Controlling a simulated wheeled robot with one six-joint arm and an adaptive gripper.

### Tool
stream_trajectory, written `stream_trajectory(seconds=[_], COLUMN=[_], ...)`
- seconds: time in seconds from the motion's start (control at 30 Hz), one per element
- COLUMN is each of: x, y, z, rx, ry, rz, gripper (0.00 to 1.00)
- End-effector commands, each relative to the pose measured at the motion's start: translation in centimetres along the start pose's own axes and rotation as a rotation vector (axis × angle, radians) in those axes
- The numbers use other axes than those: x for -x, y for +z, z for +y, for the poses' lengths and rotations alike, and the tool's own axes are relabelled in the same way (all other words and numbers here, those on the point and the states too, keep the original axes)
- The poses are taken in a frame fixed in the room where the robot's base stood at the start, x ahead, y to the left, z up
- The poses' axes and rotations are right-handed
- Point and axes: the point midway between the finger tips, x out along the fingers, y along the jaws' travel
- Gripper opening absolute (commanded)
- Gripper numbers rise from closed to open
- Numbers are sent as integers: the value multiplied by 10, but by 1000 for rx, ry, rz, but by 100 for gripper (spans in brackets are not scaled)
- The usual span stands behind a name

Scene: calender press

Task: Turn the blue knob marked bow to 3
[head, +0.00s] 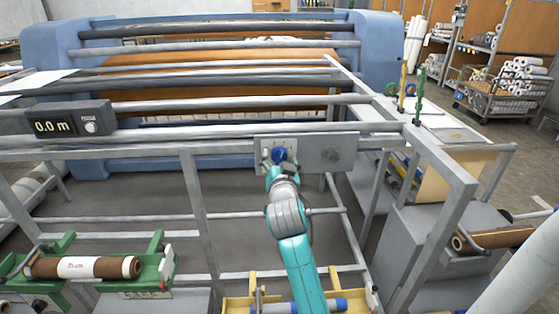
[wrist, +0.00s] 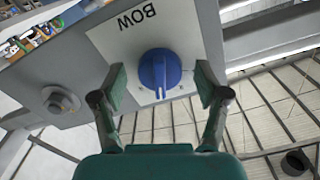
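The blue knob (head: 279,155) sits on a grey panel on the machine's front rail. In the wrist view the knob (wrist: 160,73) is on a white plate (wrist: 200,40) marked BOW, which appears upside down. A white pointer line on the knob faces the bottom of that picture. Scale numbers are not readable. My gripper (wrist: 160,85) is open, with one finger on each side of the knob and a visible gap on both sides. In the head view my gripper (head: 278,168) is at the panel and partly covers the plate.
A second, grey knob (head: 331,153) is on the same panel, to the right; it also shows in the wrist view (wrist: 60,102). A counter reading 0.0 m (head: 68,121) is at left. Below stand a green cradle (head: 150,272) with a roll and a yellow cradle (head: 238,304).

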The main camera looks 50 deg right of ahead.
Motion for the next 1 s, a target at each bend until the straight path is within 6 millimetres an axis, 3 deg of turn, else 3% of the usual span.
stream_trajectory(seconds=[0.33, 0.8, 1.0], x=[11, 96, 116], y=[1, 1, 1], z=[0, -1, 0], rx=[1, 1, 0], ry=[0, -2, -1], rz=[0, -2, -1], gripper=[74, 74, 74])
